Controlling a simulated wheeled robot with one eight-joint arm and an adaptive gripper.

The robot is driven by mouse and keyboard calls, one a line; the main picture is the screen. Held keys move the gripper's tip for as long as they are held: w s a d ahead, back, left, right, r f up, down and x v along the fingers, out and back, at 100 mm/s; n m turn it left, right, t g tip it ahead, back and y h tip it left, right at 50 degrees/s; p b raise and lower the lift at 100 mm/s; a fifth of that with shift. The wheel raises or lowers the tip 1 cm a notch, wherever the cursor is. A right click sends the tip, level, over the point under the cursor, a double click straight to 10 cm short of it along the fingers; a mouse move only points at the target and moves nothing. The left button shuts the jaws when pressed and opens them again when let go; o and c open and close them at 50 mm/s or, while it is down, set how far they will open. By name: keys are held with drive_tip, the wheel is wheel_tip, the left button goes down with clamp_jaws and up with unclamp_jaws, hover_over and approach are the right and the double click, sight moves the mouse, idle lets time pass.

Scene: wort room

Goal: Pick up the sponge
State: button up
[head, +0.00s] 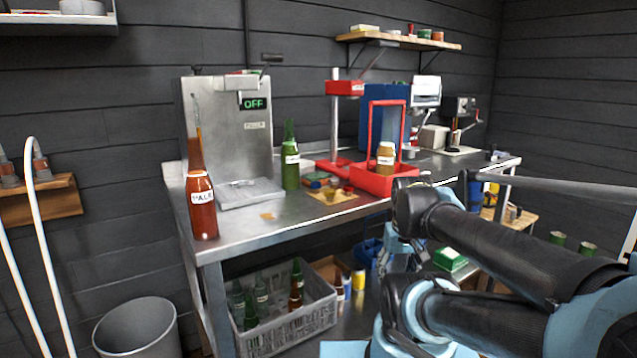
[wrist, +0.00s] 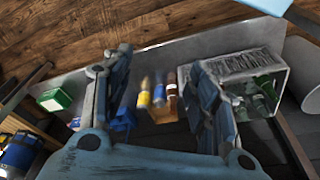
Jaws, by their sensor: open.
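I cannot make out a sponge for certain. A green and white block (head: 450,259) lies on the lower shelf beside my arm; it also shows at the left of the wrist view (wrist: 54,99). I cannot tell whether it is the sponge or a box. A small flat orange patch (head: 268,215) lies on the metal table (head: 240,235). My gripper (wrist: 148,72) is open and empty, its two fingers spread apart in the wrist view. The block is outside the fingers, left of them. In the head view my arm hides much of the shelf.

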drive_tip(key=o, duration=0.5)
drive_tip(key=w+a+r, duration=0.1)
drive_tip(key=r, duration=0.2)
drive_tip(key=w+a+r+n, duration=0.1)
drive_tip(key=w+r, duration=0.1)
drive_tip(key=r, duration=0.2)
drive_tip(key=w+a+r+n+g, duration=0.1)
drive_tip(key=w+r, duration=0.1)
drive_tip(key=r, duration=0.2)
drive_tip(key=shift+w+r, duration=0.25)
drive_tip(key=shift+o, duration=0.2)
wheel_tip(320, 180, up, 22)
drive_tip(key=r+n+g, duration=0.1)
drive_tip(key=n, duration=0.5)
hover_over(317, 175)
wheel_tip(317, 175, down, 12)
drive_tip(key=shift+w+a+r, duration=0.1)
drive_tip(key=shift+f, duration=2.85)
